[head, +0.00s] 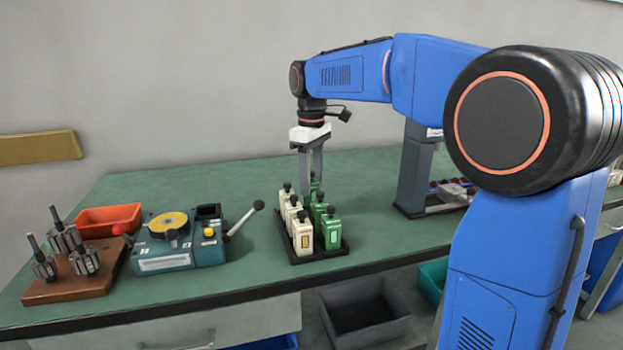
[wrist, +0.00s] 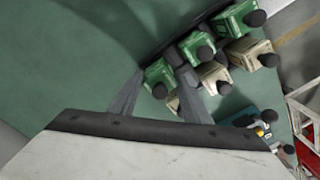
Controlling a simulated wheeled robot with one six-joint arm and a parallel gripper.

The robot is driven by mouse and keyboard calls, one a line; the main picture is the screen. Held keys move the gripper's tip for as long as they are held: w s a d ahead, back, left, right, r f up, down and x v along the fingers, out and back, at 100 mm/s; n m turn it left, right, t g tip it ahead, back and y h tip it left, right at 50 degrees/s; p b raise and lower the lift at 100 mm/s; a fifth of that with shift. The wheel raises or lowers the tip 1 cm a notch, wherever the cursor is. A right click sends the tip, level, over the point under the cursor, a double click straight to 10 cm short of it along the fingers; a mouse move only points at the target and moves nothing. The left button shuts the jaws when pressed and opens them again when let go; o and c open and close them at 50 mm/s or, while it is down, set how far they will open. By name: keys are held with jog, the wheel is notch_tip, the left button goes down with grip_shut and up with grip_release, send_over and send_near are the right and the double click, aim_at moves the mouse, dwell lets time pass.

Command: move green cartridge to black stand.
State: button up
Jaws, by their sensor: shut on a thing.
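My gripper (head: 312,178) points straight down over the far end of a black tray (head: 318,254). It is shut on a green cartridge (wrist: 158,76), seen between the two fingers in the wrist view. In the head view the fingers partly hide it. Whether it still touches the tray cannot be told. Two more green cartridges (head: 331,236) stand in the tray's right row, with cream cartridges (head: 302,238) in the left row. All have black knobs. A small black square holder (head: 209,212) sits on the teal machine; I cannot tell whether it is the black stand.
The teal machine (head: 165,262) has a yellow disc and a lever with a black ball. An orange bin (head: 108,217) and a wooden block (head: 76,284) with armatures stand at left. A grey press (head: 414,170) stands at right. The green bench between tray and machine is clear.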

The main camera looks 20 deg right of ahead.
jog(key=shift+f, duration=1.15)
jog(key=o, duration=1.2)
jog(key=shift+r, duration=0.1)
jog(key=shift+r, duration=2.15)
